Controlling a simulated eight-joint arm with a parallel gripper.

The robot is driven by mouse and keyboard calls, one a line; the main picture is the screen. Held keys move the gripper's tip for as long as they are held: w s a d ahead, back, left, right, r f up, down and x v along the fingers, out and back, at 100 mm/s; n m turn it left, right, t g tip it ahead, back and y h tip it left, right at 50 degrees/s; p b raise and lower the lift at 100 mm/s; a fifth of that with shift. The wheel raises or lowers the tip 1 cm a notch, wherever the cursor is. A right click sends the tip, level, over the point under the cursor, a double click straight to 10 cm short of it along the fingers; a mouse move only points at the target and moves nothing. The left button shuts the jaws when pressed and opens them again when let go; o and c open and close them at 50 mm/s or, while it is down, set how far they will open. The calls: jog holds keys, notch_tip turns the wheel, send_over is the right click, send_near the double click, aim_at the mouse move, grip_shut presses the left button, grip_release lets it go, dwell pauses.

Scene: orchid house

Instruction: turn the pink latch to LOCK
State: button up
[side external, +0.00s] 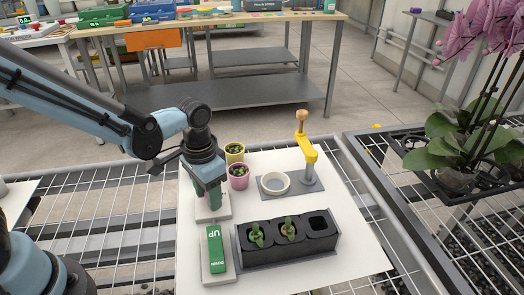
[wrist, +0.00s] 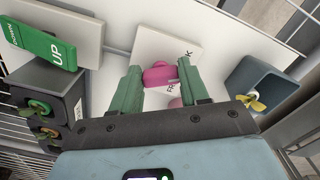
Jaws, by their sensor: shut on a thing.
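The pink latch (wrist: 160,76) sits on a pale plate (wrist: 150,40) and shows between my fingers in the wrist view. The plate carries black lettering: part of a word starting "FR" lies near the latch, and a "K" shows beyond the right finger; the rest is covered. My gripper (wrist: 160,69) has green fingers, one on each side of the latch, and is shut on it. Which mark the latch points to cannot be told. In the side view my gripper (side external: 214,199) is down at the plate (side external: 214,214), and it hides most of the latch.
A green UP/DOWN rocker (side external: 215,248) stands just in front. A black tray (side external: 289,252) with small plants is to its right.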

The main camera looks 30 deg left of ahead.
jog(key=shift+n, duration=1.6)
jog(key=o, duration=1.1)
jog(key=shift+c, duration=0.2)
jog(key=shift+r, duration=0.15)
notch_tip(320, 180, up, 12)
